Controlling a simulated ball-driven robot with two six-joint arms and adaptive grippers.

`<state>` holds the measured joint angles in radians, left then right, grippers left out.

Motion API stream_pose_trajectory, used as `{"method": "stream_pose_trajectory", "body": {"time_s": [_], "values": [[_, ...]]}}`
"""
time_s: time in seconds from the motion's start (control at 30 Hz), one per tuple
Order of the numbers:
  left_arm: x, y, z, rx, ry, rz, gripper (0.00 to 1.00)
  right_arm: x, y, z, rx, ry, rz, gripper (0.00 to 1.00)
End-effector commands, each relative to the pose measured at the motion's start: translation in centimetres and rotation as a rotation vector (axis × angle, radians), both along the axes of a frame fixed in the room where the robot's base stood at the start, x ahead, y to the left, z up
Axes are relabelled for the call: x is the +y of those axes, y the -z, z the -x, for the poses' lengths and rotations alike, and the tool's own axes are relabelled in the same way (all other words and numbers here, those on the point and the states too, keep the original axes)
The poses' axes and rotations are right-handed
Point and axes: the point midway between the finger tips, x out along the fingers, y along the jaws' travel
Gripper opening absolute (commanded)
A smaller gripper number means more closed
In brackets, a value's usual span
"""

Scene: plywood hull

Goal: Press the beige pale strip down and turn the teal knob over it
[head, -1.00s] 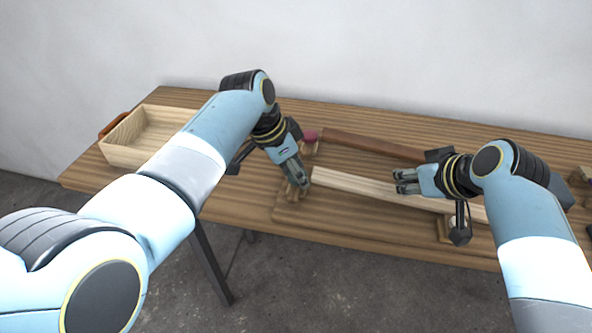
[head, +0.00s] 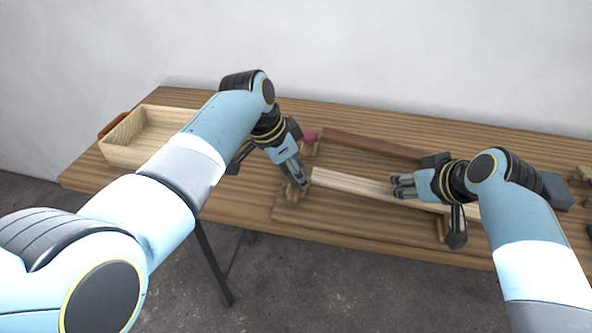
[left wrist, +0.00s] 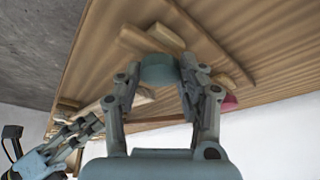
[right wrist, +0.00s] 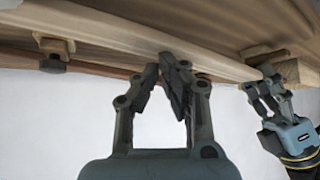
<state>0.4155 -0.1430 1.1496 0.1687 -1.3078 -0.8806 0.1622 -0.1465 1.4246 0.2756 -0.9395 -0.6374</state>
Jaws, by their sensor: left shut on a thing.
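The pale strip (head: 345,182) lies lengthwise along a wooden board near the table's front. It also shows in the right wrist view (right wrist: 105,38). The teal knob (left wrist: 158,69) stands at the strip's left end, on a wooden block. My left gripper (head: 300,183) is shut on the teal knob, which its fingers mostly hide in the head view. My right gripper (head: 398,186) has its fingertips together at the strip, near its middle. They seem to touch it, but the exact contact is unclear.
A reddish-brown strip (head: 365,144) lies behind the pale one, with a pink knob (head: 310,137) at its left end. An open wooden box (head: 130,154) stands at the table's left. A dark block (head: 555,189) sits at the right.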

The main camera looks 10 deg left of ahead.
Motion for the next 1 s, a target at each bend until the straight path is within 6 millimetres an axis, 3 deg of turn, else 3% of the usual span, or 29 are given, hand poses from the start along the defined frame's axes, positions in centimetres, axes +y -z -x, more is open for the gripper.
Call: {"method": "stream_pose_trajectory", "body": {"time_s": [0.07, 0.1, 0.27, 0.6, 1.0], "values": [[0.1, 0.0, 0.0, 0.001, -0.001, -0.001, 0.08, -0.2, 0.6, 0.3, 0.011, -0.001, 0.008, 0.0], [0.1, 0.0, 0.0, 0.001, -0.001, -0.001, 0.44, -0.2, 0.6, 0.3, 0.011, -0.001, 0.008, 0.0], [0.0, -0.1, 0.0, 0.0, -0.001, 0.001, 0.65, -0.2, 0.6, 0.4, 0.011, -0.001, 0.006, 0.0], [-0.2, -0.3, -0.1, -0.002, -0.001, 0.005, 0.66, -0.1, 0.5, 0.3, 0.01, -0.001, 0.004, 0.0], [-0.1, -3.7, -0.1, -0.003, 0.0, 0.004, 0.66, -0.1, 0.5, 0.3, 0.01, -0.001, 0.005, 0.0]]}}
